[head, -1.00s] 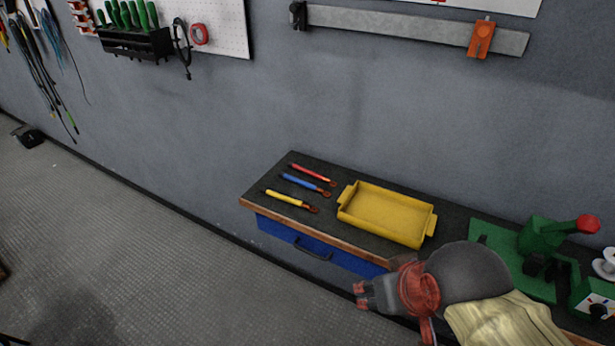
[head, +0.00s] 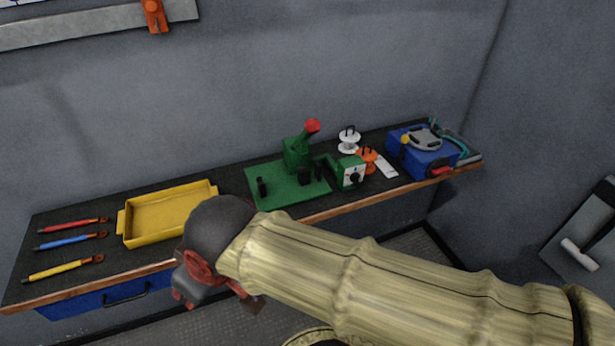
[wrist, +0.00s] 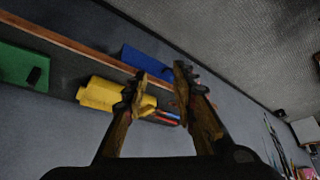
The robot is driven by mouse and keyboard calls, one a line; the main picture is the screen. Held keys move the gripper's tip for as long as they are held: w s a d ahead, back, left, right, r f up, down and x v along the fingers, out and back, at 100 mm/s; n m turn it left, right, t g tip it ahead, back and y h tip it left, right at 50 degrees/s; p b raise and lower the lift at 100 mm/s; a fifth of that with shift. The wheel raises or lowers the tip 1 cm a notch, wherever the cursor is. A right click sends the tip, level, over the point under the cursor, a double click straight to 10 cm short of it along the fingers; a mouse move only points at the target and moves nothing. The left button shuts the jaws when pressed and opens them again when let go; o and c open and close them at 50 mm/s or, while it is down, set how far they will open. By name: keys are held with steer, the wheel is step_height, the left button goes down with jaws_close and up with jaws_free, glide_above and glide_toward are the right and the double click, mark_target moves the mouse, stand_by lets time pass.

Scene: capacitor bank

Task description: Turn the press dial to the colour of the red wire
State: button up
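The red wire (head: 72,226) lies at the back of a row at the bench's left end, with the blue wire (head: 70,241) and the yellow wire (head: 62,269) in front of it. The green press (head: 297,155) with a red-knobbed lever stands mid-bench on a green plate. Its dial (head: 354,177), a black knob on a white face, is on the green box at its right. The colour it points to is too small to tell. My gripper (head: 183,297) is in front of the bench, near the yellow tray, away from the dial. In the wrist view its fingers (wrist: 158,78) are apart and empty.
The yellow tray (head: 133,229) sits between wires and press. White (head: 348,140) and orange (head: 368,158) spools stand by the dial box. A blue box (head: 418,160) with a grey-topped device is at the right end. My arm crosses in front of the bench.

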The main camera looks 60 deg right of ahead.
steer(key=d+f+m+g+h, duration=0.1)
steer(key=d+m, duration=0.1)
steer(key=d, duration=0.4)
steer(key=n+t+h+p, duration=0.7)
steer(key=n+t+h, duration=0.3)
steer(key=n, duration=2)
glide_toward(359, 181)
steer(key=w, duration=0.2)
steer(key=shift+g+h, duration=0.3)
steer(key=shift+g, duration=0.1)
steer(key=shift+s+d+b+x, duration=0.15)
steer(key=shift+b+x, duration=0.25)
steer(key=shift+x, duration=1.35)
steer(key=shift+s+d+b+x, duration=0.1)
steer(key=shift+d+b+x, duration=0.2)
steer(key=shift+x, duration=1.5)
